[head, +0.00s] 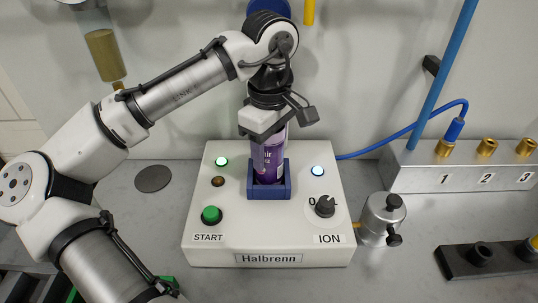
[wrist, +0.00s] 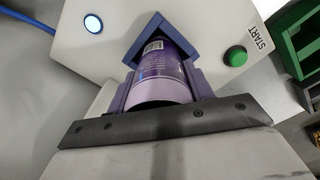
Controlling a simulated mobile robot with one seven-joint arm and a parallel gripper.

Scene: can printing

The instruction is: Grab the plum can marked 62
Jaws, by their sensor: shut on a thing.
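The plum can (head: 268,160) stands upright in a blue holder (head: 269,190) on the white Halbrenn machine. Part of its label shows in the head view, but the number is too small to read surely. My gripper (head: 266,132) is above the holder, shut on the upper part of the can. In the wrist view the can (wrist: 160,75) sits between my fingers (wrist: 158,92), with its lower end within the blue holder (wrist: 157,30).
The machine's top carries a green START button (head: 211,214), a dark ION knob (head: 325,206) and lit lamps. A metal canister (head: 382,217) stands to its right. A metal block with brass fittings (head: 460,166) is at the back right. A dark disc (head: 153,178) lies left.

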